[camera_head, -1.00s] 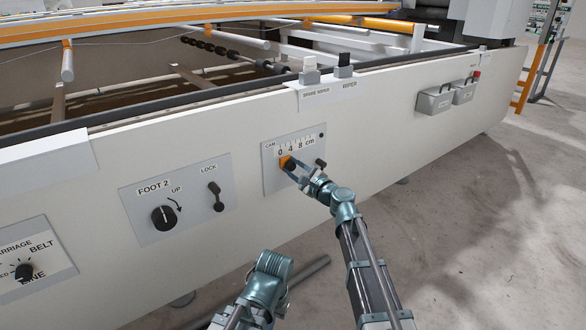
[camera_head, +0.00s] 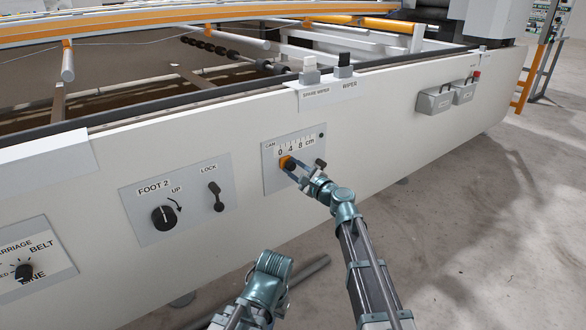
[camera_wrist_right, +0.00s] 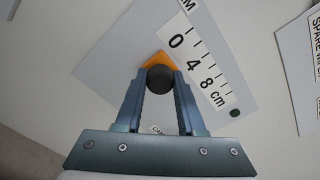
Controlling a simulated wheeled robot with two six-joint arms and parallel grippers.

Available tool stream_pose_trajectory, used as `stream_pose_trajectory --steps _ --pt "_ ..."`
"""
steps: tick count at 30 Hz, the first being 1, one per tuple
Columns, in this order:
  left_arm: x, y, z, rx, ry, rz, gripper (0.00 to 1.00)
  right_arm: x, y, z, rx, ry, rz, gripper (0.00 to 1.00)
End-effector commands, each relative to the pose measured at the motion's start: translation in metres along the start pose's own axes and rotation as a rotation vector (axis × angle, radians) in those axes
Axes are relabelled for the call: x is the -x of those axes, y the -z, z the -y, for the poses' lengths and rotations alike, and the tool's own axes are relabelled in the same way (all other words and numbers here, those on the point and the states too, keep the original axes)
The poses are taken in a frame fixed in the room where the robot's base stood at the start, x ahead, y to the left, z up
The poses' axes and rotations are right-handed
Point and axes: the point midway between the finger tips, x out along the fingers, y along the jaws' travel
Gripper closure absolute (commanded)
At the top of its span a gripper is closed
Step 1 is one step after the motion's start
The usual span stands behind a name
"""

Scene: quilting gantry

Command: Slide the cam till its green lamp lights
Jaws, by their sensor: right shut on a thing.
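The cam is an orange slider with a round black knob (camera_wrist_right: 160,79), on a grey panel (camera_head: 270,178) with a white scale marked 0, 4, 8 cm (camera_wrist_right: 199,66). Its orange pointer stands near the 0 end of the scale. It also shows in the head view (camera_head: 284,162). My right gripper (camera_wrist_right: 160,84) is shut on the knob, one finger at each side. A small dark lamp (camera_head: 321,135) sits at the panel's upper right corner; I see no green light on it. My left gripper (camera_head: 273,263) is low in the head view, away from the panel; its fingertips are not visible.
Left of the cam are the FOOT 2 knob (camera_head: 164,217) and LOCK lever (camera_head: 216,196).

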Motion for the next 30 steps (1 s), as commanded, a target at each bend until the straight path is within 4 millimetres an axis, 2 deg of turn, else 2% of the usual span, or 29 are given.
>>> stream_pose_trajectory --steps 5,11,12,17,26,30 --pt "0.000 0.000 0.000 0.000 0.000 0.000 1.00 0.000 0.010 0.009 0.001 0.001 -0.002 1.00" --pt "0.000 0.000 0.000 0.000 0.000 0.000 1.00 0.001 0.009 0.008 0.001 0.000 -0.001 1.00" --pt "0.000 0.000 0.000 0.000 0.000 0.000 1.00 0.001 0.009 0.008 0.001 0.000 -0.001 0.58" --pt "0.000 0.000 0.000 0.000 0.000 0.000 1.00 0.000 0.009 0.008 0.001 0.000 -0.001 0.31" --pt "0.000 0.000 0.000 0.000 0.000 0.000 1.00 0.002 0.009 0.008 0.000 0.000 0.000 0.31" --pt "0.000 0.000 0.000 0.000 0.000 0.000 1.00 0.016 0.008 0.008 0.000 0.001 -0.001 0.31"
